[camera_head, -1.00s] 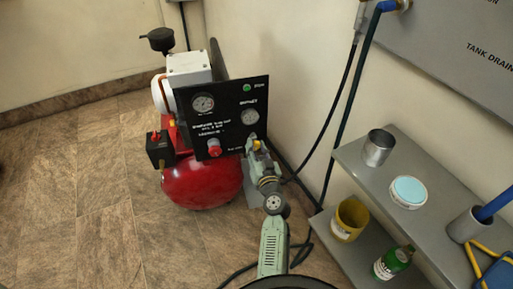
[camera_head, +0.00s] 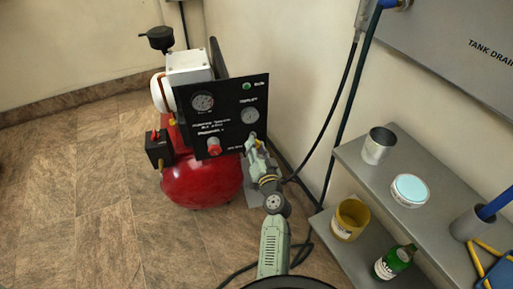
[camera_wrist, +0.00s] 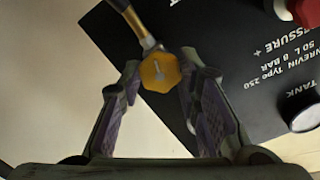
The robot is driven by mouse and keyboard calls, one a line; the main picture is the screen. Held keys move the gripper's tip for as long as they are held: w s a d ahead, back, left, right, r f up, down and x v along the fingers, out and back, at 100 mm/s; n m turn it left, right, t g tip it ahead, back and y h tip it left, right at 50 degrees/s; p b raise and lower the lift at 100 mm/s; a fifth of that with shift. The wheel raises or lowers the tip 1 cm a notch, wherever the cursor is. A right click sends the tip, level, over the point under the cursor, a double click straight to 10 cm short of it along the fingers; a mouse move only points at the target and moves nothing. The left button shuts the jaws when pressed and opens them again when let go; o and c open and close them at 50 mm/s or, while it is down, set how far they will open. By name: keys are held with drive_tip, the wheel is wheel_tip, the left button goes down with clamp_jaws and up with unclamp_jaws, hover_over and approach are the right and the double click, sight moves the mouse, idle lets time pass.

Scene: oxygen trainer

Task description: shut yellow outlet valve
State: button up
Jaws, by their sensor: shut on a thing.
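The yellow outlet valve (camera_wrist: 159,72) is a small yellow, many-sided knob on a metal fitting with a pipe running up and left in the wrist view. My gripper (camera_wrist: 160,80) has one fingertip on each side of the knob and is shut on it. In the head view my gripper (camera_head: 257,153) is at the lower right edge of the black panel (camera_head: 225,105) of the red compressor. There the knob is mostly hidden by my gripper. The mark on its face shows in the wrist view, but I cannot tell how far it is turned.
The red tank (camera_head: 203,182) stands on the tiled floor left of my arm. A red knob (camera_head: 213,147) sits on the panel. At right, a grey shelf (camera_head: 350,165) holds a metal cup (camera_head: 378,147), a yellow can (camera_head: 350,219) and a green bottle (camera_head: 393,263). Hoses hang between.

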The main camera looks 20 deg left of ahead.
drive_tip(key=shift+a+f+m+p, duration=0.1)
drive_tip(key=shift+m+p, duration=4.05)
drive_tip(key=shift+m, duration=12.05)
drive_tip(key=o, duration=1.1)
drive_tip(key=shift+f, duration=0.1)
drive_tip(key=shift+o, duration=0.2)
